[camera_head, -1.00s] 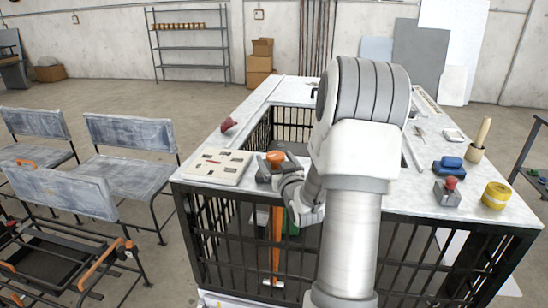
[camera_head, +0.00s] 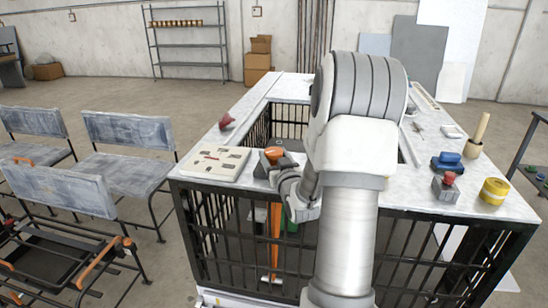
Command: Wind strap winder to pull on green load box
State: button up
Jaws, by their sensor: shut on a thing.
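The strap winder's orange part (camera_head: 273,155) shows at the inner edge of the white-topped frame's near left corner. My gripper (camera_head: 268,167) is at the winder, shut on it; its dark fingers and the grey wrist hide much of the winder. The orange strap (camera_head: 275,235) hangs straight down below it, inside the barred frame, to a pale end piece near the bottom. The green load box (camera_head: 291,223) shows only as a small patch behind the bars, right of the strap. My arm hides the rest.
A pale slotted board (camera_head: 214,163) lies left of the winder, with a dark red object (camera_head: 226,121) behind it. On the right top are a red-knobbed block (camera_head: 446,187), a blue-handled tool (camera_head: 448,162) and a yellow roll (camera_head: 493,191). Chairs (camera_head: 133,150) stand left.

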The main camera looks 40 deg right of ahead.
jog(key=shift+f+h+b, duration=0.1)
jog(key=shift+h+b, duration=0.2)
jog(key=shift+b, duration=0.05)
jog(key=m+g+h+b, duration=0.1)
jog(key=b, duration=0.1)
jog(key=m+h+b, duration=0.1)
jog(key=b, duration=0.1)
jog(key=shift+w+a+f+g+h, duration=0.1)
jog(key=shift+a+f+g+h, duration=0.05)
jog(key=shift+g+h, duration=0.25)
jog(key=m+g+h+b, duration=0.1)
jog(key=m+h+b, duration=0.1)
jog(key=b, duration=0.1)
jog(key=shift+m+g, duration=0.3)
jog(key=shift+g, duration=0.1)
jog(key=m+g+h, duration=0.1)
jog(key=g+h, duration=0.1)
jog(key=m+g+h, duration=0.2)
jog(key=shift+r, duration=0.4)
jog(key=shift+m+g+h+p, duration=0.5)
jog(key=shift+m+g, duration=0.45)
jog(key=shift+g, duration=0.4)
jog(key=shift+m+g+h+p, duration=0.5)
jog(key=shift+m+g, duration=0.45)
jog(key=shift+g, duration=0.4)
jog(key=shift+d, duration=0.2)
jog(key=o, duration=1.4)
jog(key=shift+f, duration=0.1)
